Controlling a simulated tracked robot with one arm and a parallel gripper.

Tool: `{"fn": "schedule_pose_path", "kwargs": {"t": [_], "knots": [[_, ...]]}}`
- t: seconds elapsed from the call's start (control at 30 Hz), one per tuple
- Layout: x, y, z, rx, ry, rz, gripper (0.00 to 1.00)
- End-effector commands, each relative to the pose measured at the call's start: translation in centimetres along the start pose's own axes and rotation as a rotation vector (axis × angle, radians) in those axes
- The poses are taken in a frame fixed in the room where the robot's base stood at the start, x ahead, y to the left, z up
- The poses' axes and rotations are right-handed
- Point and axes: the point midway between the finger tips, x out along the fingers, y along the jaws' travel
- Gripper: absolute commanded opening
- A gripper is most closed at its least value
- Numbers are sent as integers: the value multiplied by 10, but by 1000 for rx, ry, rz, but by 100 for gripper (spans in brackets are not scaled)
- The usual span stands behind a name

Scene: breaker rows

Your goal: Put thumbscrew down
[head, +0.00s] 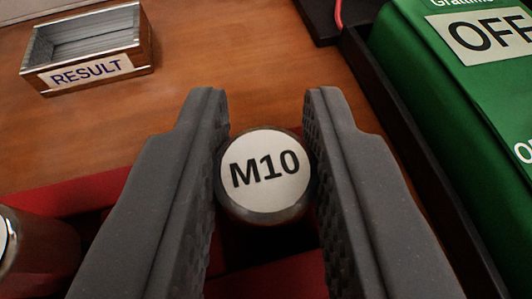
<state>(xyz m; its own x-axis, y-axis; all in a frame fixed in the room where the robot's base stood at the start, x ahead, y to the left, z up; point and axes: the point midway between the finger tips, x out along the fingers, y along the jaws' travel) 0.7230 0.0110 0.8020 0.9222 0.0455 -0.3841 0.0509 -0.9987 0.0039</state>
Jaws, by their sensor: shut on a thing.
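The thumbscrew (264,174) has a round head with a white face marked M10 and a dark rim. My gripper (266,150) is shut on it, with one dark grey ridged finger on each side. Its lower part is hidden below the head and between the fingers. Dark and red surfaces show beneath it. I cannot tell whether the thumbscrew touches what lies below.
A small open metal box labelled RESULT (88,45) stands on the wooden table (215,45) at the upper left. A green case marked OFF (470,90) stands at right beside a dark edge. Another round-topped piece (40,255) is partly visible at lower left.

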Motion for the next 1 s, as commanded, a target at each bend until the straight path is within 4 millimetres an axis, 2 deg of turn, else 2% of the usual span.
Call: {"fn": "schedule_pose_path", "kwargs": {"t": [0.17, 0.2, 0.27, 0.3, 0.67, 0.77, 1.0], "knots": [[0, 0, 0, 0, 1, 0, 0], [1, 0, 1, -1, 1, -1, 25], [0, 0, 1, -1, 1, -1, 42], [0, 0, 1, -1, 1, -1, 44], [-3, 0, -2, -1, 1, 0, 44], [-13, 0, -4, -2, 3, -1, 44], [-51, 0, -4, -2, 1, 0, 44]]}}
